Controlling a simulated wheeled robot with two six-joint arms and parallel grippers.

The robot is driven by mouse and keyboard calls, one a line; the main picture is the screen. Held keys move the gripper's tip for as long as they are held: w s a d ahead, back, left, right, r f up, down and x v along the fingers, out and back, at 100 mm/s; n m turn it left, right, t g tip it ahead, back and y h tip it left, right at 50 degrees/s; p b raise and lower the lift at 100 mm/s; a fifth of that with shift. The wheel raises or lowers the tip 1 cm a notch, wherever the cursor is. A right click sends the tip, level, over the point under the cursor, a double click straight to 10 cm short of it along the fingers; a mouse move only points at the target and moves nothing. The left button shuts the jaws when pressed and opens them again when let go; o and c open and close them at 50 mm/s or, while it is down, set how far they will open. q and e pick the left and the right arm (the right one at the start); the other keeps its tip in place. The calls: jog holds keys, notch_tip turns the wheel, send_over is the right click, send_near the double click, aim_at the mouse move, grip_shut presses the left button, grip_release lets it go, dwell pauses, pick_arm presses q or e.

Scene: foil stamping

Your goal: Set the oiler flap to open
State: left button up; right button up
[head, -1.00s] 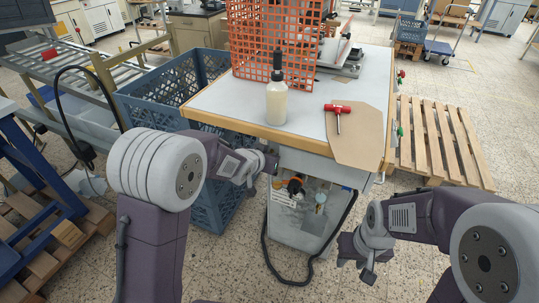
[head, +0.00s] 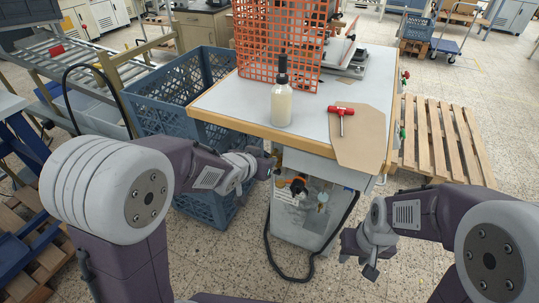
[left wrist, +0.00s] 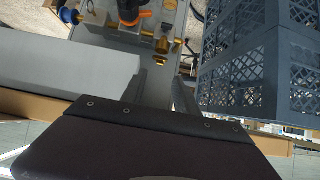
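Below the tabletop, the open front of the work table's cabinet shows a black and orange fitting (head: 298,186) with small brass and clear parts beside it. The orange and black fitting also shows at the top of the left wrist view (left wrist: 133,12), near brass fittings (left wrist: 163,44). I cannot make out which part is the oiler flap or how it is set. My left gripper (head: 272,168) is just left of the fittings, under the table edge. Its fingers stand apart with nothing between them in the left wrist view (left wrist: 162,90). My right gripper (head: 362,264) hangs low, right of the cabinet; its fingers are unclear.
A blue crate (head: 150,118) stands left of the table, close to my left arm. The tabletop (head: 235,103) holds a bottle (head: 281,105), a red-handled tool (head: 341,112) and an orange mesh (head: 262,50). A black hose (head: 268,240) loops below. A pallet (head: 445,140) lies right.

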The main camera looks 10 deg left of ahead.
pick_arm(q)
jog(key=shift+s+r, duration=0.1)
jog(key=shift+s, duration=0.1)
jog(key=t+h+b, duration=0.2)
jog(key=t+b, duration=0.5)
jog(key=b, duration=1.7)
send_near(277, 156)
jog(key=b+x, duration=0.2)
jog(key=x, duration=0.5)
jog(key=shift+w+r, duration=0.2)
jog(key=shift+w, duration=0.25)
jog(key=shift+a, duration=0.1)
